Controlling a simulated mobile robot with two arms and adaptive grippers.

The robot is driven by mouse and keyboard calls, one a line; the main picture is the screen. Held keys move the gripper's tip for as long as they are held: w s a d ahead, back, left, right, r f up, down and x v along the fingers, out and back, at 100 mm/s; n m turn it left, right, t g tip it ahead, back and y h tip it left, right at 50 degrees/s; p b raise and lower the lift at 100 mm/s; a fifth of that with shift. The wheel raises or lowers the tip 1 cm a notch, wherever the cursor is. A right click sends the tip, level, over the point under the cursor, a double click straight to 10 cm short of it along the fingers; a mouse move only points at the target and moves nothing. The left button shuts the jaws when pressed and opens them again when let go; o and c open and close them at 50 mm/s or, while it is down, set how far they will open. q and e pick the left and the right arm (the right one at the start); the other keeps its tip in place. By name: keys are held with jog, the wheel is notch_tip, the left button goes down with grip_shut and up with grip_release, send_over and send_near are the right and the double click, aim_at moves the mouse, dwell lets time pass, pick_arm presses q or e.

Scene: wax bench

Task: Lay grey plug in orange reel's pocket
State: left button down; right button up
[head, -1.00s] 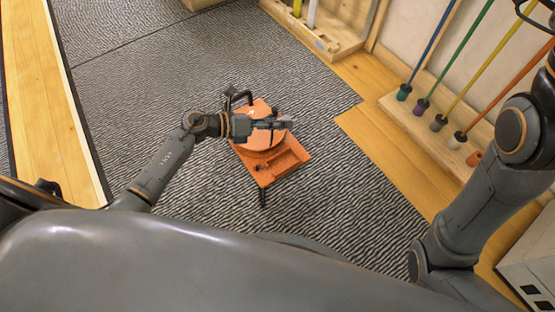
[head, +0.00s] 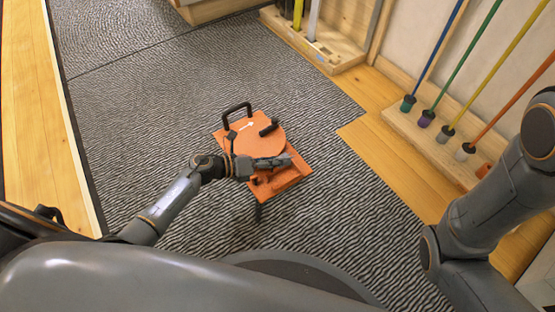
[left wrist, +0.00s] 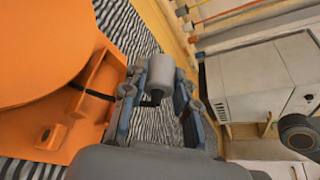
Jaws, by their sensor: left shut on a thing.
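The grey plug (left wrist: 160,75), a pale grey cylinder, is between the fingers of my left gripper (left wrist: 158,92) in the left wrist view. The orange reel (head: 258,138) stands on the mat in the head view, with a round drum, a black handle and a black knob. It fills the left of the left wrist view (left wrist: 45,55). Its open, box-like pocket part (left wrist: 96,88) lies just left of the plug there. In the head view my left gripper (head: 275,162) is over the reel's near part and hides some of it. My right gripper is out of view.
A wooden holder (head: 325,55) stands at the back. The patterned mat (head: 130,120) around the reel is clear.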

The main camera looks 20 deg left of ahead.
pick_arm(q)
jog(key=b, duration=0.5)
send_over(276, 181)
jog(key=shift+w+d+f, duration=0.1)
jog(key=shift+w+f, duration=0.05)
jog(key=shift+f, duration=1.25)
jog(key=shift+w+d+f, duration=0.1)
jog(key=shift+f, duration=1.3)
jog(key=c, duration=1)
grip_release()
jog(key=shift+o, duration=0.2)
jog(key=shift+s+a, duration=0.2)
jog(key=shift+a, duration=0.05)
jog(key=v, duration=1.1)
jog(key=shift+r, duration=0.15)
jog(key=shift+s+a, duration=0.1)
